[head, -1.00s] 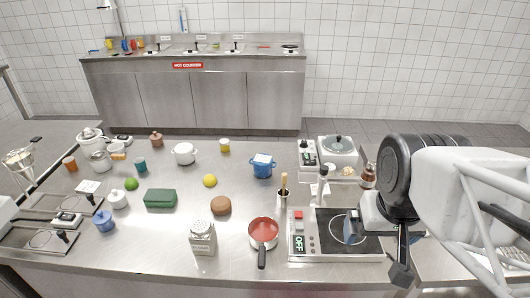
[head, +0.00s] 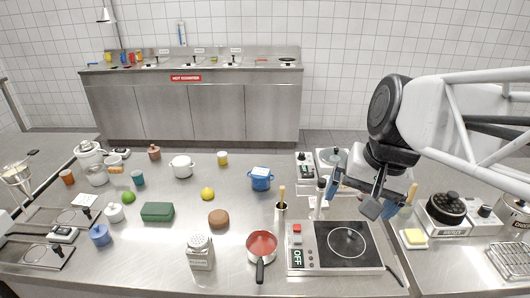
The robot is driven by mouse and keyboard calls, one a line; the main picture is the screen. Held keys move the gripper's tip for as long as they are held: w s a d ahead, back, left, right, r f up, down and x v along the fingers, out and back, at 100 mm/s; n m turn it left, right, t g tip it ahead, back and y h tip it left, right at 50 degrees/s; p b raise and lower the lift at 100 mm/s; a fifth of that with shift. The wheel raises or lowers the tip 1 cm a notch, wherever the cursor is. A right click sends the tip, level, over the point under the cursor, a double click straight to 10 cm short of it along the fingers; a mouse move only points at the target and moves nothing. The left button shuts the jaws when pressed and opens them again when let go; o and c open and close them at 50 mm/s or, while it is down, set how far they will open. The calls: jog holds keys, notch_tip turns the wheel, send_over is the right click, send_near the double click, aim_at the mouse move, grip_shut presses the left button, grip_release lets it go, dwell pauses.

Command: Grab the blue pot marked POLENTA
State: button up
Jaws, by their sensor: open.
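A blue pot (head: 260,182) with side handles and a white patch on top stands on the steel counter, right of centre. Its marking is too small to read. A smaller lidded blue pot (head: 100,236) stands at the left, also without readable writing. My gripper (head: 362,197) is raised above the right part of the counter, beside and over the hotplate area. Its bluish fingers are apart with nothing between them. It is well to the right of the larger blue pot and touches neither pot.
A hotplate reading OFF (head: 335,247), a red-filled saucepan (head: 262,245) and a utensil holder (head: 281,211) stand between the larger pot and the front edge. A scale-like appliance (head: 305,165) is right of it. A yellow ball (head: 207,194) and brown round (head: 218,218) lie left.

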jog(key=w+a+r+m+g+y, duration=0.1)
jog(key=w+a+m+y, duration=0.25)
jog(key=w, duration=0.65)
jog(key=w+a+m+g+y, duration=0.1)
jog(key=w+a+m+y, duration=0.3)
jog(key=w, duration=0.6)
jog(key=m+t+y, duration=0.1)
jog(key=m+y, duration=0.3)
jog(key=m, duration=0.4)
send_over(266, 172)
jog(key=d, duration=0.5)
notch_tip(266, 172, down, 2)
jog(key=f, duration=2)
jog(key=shift+s+d+f, duration=0.1)
jog(key=shift+s+f, duration=0.1)
jog(key=shift+f, duration=0.1)
jog(key=shift+x, duration=1.3)
jog(key=shift+x, duration=2.6)
jog(key=shift+w+r, duration=0.1)
jog(key=shift+w, duration=0.05)
